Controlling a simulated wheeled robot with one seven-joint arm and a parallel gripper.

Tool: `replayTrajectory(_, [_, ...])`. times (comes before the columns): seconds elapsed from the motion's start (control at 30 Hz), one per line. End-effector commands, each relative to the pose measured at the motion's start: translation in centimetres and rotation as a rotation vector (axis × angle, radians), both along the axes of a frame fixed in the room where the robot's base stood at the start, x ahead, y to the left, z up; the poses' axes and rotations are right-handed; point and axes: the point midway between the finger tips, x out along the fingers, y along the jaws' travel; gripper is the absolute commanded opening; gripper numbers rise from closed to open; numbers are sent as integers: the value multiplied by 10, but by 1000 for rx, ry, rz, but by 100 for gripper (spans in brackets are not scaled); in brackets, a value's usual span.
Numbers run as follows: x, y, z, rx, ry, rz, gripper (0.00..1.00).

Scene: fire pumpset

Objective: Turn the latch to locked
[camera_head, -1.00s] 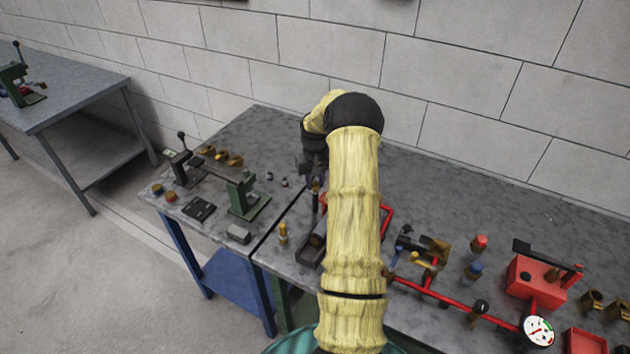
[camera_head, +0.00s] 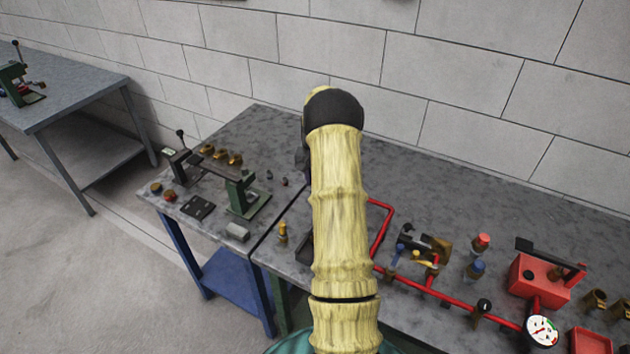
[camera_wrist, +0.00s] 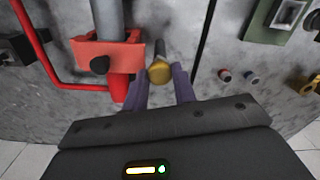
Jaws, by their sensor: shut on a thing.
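My gripper (camera_wrist: 161,92) shows in the wrist view with two purple fingers, one on each side of a round brass-coloured knob (camera_wrist: 159,72), and is shut on it. A dark pin stands behind the knob. The knob sits just right of a red bracket (camera_wrist: 120,55) that has a black round knob (camera_wrist: 99,65) on its front. No marking shows locked or unlocked, and I cannot tell for sure which part is the latch. In the head view my arm hides the gripper and the knob.
A grey cylinder (camera_wrist: 107,18) rises from the red bracket. Red piping (camera_wrist: 38,40) runs at its left. In the head view, a green press (camera_head: 243,193) stands left of my arm; a red pump box (camera_head: 540,280) and gauge (camera_head: 541,330) stand right. The back right tabletop is clear.

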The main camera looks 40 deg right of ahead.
Motion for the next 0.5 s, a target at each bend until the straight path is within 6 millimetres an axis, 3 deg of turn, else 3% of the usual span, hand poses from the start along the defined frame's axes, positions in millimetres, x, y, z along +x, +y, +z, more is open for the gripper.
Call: replayTrajectory(0.5, [2, 0, 2, -4, -5, -489, 4])
